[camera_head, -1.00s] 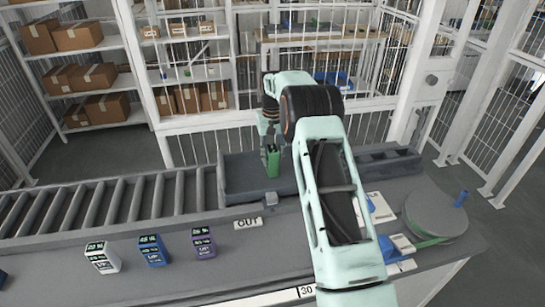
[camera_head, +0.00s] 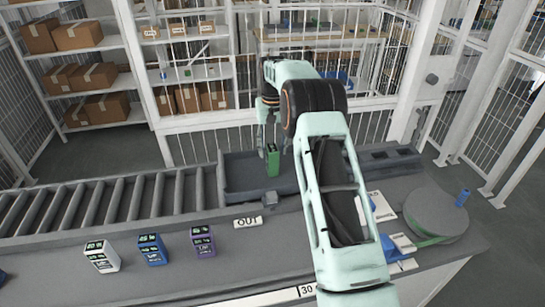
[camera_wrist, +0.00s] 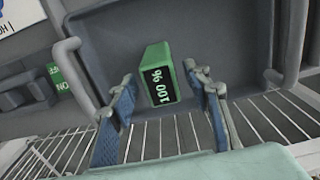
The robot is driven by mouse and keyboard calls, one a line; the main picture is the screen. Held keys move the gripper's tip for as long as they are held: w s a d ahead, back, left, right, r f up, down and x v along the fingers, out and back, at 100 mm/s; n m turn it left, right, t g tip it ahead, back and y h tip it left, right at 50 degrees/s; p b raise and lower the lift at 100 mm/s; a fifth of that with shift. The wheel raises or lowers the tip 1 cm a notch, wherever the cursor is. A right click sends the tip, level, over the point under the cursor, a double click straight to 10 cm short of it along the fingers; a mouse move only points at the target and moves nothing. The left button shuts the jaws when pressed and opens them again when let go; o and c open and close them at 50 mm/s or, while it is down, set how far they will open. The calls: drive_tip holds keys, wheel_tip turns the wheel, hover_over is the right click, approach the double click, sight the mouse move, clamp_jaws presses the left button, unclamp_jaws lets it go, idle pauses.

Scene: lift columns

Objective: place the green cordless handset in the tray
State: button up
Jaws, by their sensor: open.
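The green handset (camera_head: 272,160) stands upright inside the dark grey tray (camera_head: 238,178), toward its right part. In the wrist view the handset (camera_wrist: 158,75) shows its green top and a black display reading "100 %". The tray (camera_wrist: 235,40) surrounds it there. My gripper (camera_head: 268,122) is above the handset in the head view. In the wrist view my gripper (camera_wrist: 168,95) is open, with one blue-padded finger on each side of the handset and visible gaps on both sides. Its fingers are partly hidden by my arm in the head view.
White (camera_head: 101,256), blue (camera_head: 152,249) and purple (camera_head: 203,242) devices stand on the counter at front left. A roller conveyor (camera_head: 120,205) runs left of the tray. An "OUT" sign (camera_head: 248,222) lies in front. A round turntable (camera_head: 435,215) is at right.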

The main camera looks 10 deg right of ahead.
wheel_tip(320, 180, up, 8)
drive_tip(key=shift+r, duration=0.2)
